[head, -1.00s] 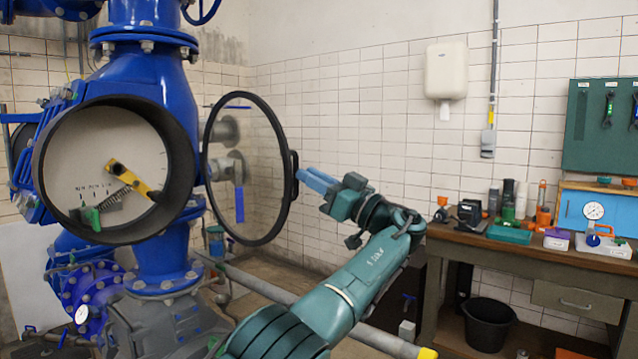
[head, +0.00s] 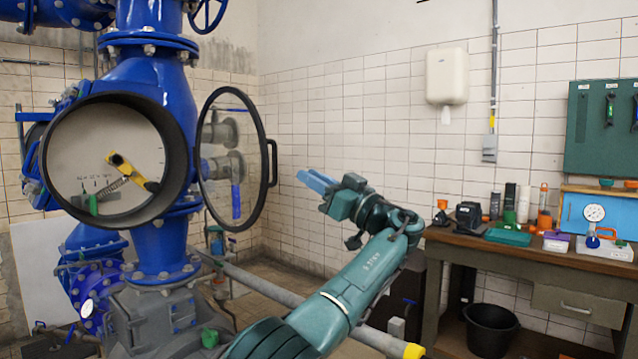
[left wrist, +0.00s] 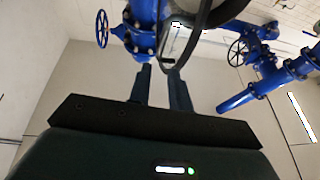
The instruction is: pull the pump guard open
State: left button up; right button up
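The pump guard (head: 204,190) is a round clear disc with a black rim. It stands swung out to the right of the round black-rimmed pump opening (head: 178,160). Its black handle (head: 273,163) is on the right edge of the rim. My left gripper (head: 316,181) is to the right of the handle, apart from it, with its blue fingers pointing left towards it. In the left wrist view, the two fingers (left wrist: 160,72) are spread with a gap between them, and the dark rim and handle (left wrist: 168,65) show beyond the tips. My right gripper is out of view.
A grey pipe (head: 270,290) runs low beneath my left arm. A workbench (head: 480,240) with tools and a black bucket (head: 489,328) stand to the right. The space around my left gripper is clear.

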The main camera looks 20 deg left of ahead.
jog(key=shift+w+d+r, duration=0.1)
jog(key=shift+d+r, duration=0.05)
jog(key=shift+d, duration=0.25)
